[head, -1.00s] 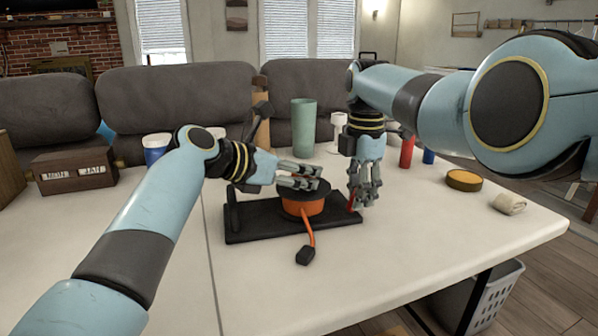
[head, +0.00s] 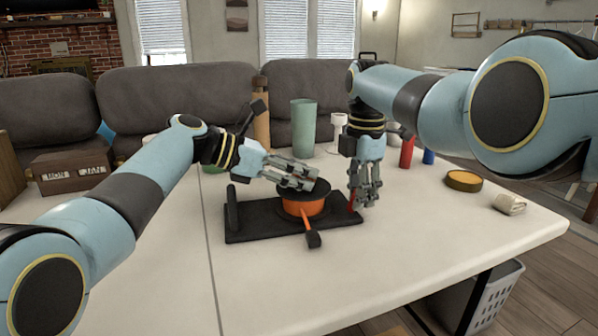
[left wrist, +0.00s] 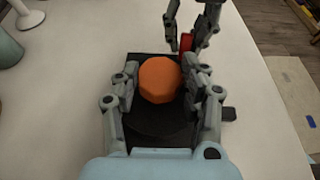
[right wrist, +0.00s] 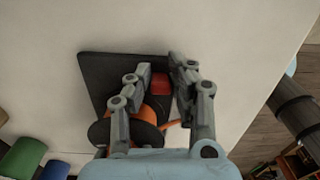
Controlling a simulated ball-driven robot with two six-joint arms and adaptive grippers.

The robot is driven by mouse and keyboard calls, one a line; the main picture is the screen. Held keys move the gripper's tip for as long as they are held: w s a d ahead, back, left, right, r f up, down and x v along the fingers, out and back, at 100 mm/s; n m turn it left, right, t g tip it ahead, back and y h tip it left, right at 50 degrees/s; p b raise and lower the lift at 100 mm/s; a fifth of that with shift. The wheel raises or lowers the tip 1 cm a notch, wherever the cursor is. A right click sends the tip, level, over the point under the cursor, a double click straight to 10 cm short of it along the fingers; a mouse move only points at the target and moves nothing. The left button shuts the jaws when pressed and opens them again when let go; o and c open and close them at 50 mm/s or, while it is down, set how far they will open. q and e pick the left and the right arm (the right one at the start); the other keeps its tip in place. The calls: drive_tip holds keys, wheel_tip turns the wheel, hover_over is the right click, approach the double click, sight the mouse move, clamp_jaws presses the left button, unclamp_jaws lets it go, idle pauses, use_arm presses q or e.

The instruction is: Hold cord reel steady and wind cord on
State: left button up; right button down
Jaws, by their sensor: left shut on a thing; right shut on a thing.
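The cord reel, with a black top disc and orange cord winding (head: 303,208), sits on a black base (head: 262,225) on the white table. A short orange cord tail ends in a black plug (head: 313,239) at its front. My left gripper (head: 308,180) is above the disc, shut on an orange knob (left wrist: 160,80) that shows between its fingers in the left wrist view. My right gripper (head: 364,203) points down at the base's right end, shut on a red grip (right wrist: 160,85). The fingers partly hide the knob and the red grip.
A green cylinder (head: 303,128) and a white stand (head: 337,128) are behind the reel. A yellow-topped round tin (head: 464,181) and a rolled cloth (head: 509,203) lie to the right. A calendar box (head: 75,170) is at left. The table in front is clear.

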use_arm(q)
drive_tip(key=shift+a+f+m+g+h, duration=0.1)
drive_tip(key=shift+m+g+h, duration=0.2)
drive_tip(key=shift+m+g, duration=0.65)
drive_tip(key=shift+g, duration=0.25)
drive_tip(key=o, duration=1.2)
drive_tip(key=v, duration=1.2)
